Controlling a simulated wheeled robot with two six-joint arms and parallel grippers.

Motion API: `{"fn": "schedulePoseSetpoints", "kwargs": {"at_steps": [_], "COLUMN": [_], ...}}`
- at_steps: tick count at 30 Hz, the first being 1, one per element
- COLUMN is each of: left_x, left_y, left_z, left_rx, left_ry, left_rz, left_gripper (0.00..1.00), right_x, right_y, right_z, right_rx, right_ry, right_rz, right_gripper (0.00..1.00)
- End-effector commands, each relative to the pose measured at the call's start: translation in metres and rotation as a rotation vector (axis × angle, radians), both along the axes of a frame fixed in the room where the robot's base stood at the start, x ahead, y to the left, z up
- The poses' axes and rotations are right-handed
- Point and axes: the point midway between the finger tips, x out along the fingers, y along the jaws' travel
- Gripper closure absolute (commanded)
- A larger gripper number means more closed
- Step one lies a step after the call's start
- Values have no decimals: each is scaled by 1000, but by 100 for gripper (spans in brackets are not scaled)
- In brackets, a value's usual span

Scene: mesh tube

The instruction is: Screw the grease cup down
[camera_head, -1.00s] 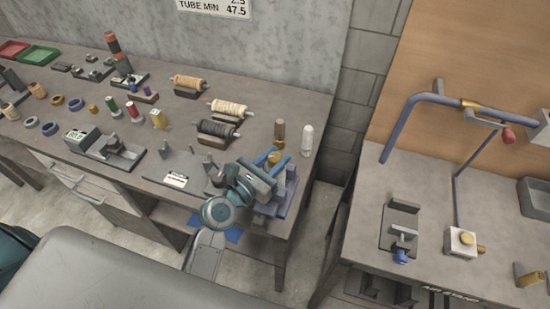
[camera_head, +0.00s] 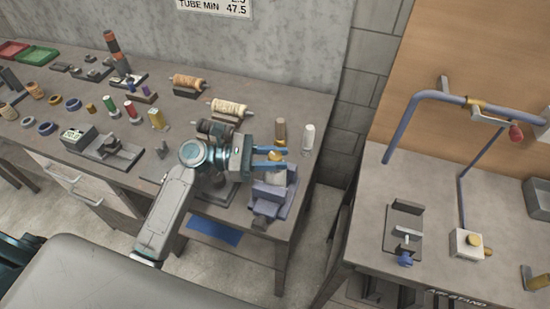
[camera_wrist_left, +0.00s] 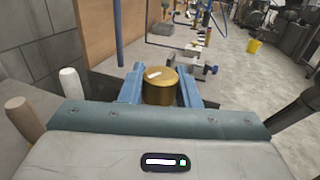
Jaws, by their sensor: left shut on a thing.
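The grease cup (camera_wrist_left: 160,88), a round brass cap with a small pale mark on top, sits between the two blue fingers in the left wrist view. In the head view the cup (camera_head: 275,155) shows as a small yellow spot between the fingers. My left gripper (camera_head: 272,159) is shut on the cup from its left side, above the blue-grey vise-like fixture (camera_head: 272,193) at the bench's right end. The cup's lower part and what lies under it are hidden. My right gripper is not in view.
A brown-handled tool (camera_head: 280,131) and a white-topped bottle (camera_head: 308,138) stand just behind the fingers. Wire spools (camera_head: 229,107) lie at the back of the bench. A gap separates this bench from the right-hand table (camera_head: 350,240) with its blue pipe frame (camera_head: 400,125).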

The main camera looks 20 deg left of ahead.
Motion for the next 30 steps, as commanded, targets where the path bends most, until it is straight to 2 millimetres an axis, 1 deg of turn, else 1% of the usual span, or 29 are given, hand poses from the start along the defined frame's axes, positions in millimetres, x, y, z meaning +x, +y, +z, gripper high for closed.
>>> {"fn": "schedulePoseSetpoints", "kwargs": {"at_steps": [9,15,22,30], "left_x": [2,1,1,0], "left_y": [0,-1,-1,0], "left_z": [2,2,1,0], "left_rx": [-1,-2,-1,0], "left_ry": [-2,-1,0,0], "left_rz": [-297,-463,-604,-689], "left_gripper": [93,93,93,93], "right_x": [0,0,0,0], "right_y": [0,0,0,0], "right_z": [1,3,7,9], "right_rx": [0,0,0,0], "right_ry": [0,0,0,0], "right_rz": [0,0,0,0], "right_gripper": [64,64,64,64]}}
